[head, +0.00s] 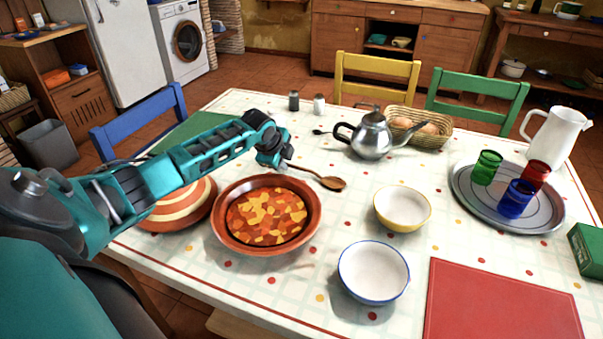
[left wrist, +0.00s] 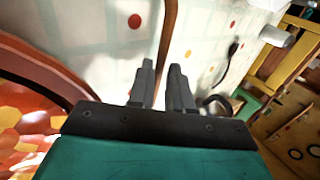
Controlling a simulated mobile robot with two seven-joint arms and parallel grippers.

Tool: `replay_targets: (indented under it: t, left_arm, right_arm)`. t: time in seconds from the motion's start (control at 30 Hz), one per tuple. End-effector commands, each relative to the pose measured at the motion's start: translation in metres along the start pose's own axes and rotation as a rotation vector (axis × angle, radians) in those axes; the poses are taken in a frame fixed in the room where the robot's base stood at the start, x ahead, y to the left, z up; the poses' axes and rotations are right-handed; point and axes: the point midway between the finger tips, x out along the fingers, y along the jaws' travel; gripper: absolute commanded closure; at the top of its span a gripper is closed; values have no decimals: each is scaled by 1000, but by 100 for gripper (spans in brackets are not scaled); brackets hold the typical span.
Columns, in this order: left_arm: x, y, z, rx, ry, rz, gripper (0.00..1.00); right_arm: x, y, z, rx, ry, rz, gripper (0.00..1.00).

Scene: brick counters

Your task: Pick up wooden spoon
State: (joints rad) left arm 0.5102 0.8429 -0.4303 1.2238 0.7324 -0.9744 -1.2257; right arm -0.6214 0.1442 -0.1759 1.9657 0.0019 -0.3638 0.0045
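The wooden spoon (head: 332,183) lies on the tablecloth just behind the terracotta stew dish (head: 222,238). Its bowl points right and its handle runs left towards my left gripper (head: 276,160). In the left wrist view the brown handle (left wrist: 168,32) passes between the two fingertips of the left gripper (left wrist: 162,72). The fingers stand apart with a small gap around the handle, and I see no firm contact. The far end of the handle is hidden behind the gripper. My right gripper is not in view.
A metal teapot (head: 371,138) and bread basket (head: 446,132) stand behind the spoon. A yellow-rimmed bowl (head: 402,209) and blue-rimmed bowl (head: 373,272) are to the right. Cloth around the spoon's right end is free.

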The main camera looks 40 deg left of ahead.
Motion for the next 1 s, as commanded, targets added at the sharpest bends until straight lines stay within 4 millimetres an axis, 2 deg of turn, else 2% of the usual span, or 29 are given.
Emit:
replay_targets:
  t: [0.03, 0.2, 0.47, 0.7, 1.0]
  left_arm:
    - [8, 0, -1, -2, 1, -1, 81]
    - [22, 0, 0, -1, 0, -1, 81]
    - [23, 0, 0, 1, 0, -2, 81]
    - [23, 0, 0, 1, 0, -1, 100]
    - [23, 0, 0, 0, 0, -2, 100]
  right_arm:
    - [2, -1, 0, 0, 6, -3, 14]
    - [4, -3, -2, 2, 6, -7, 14]
    - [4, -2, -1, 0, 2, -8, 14]
    - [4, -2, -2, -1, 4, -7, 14]
    - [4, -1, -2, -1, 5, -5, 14]
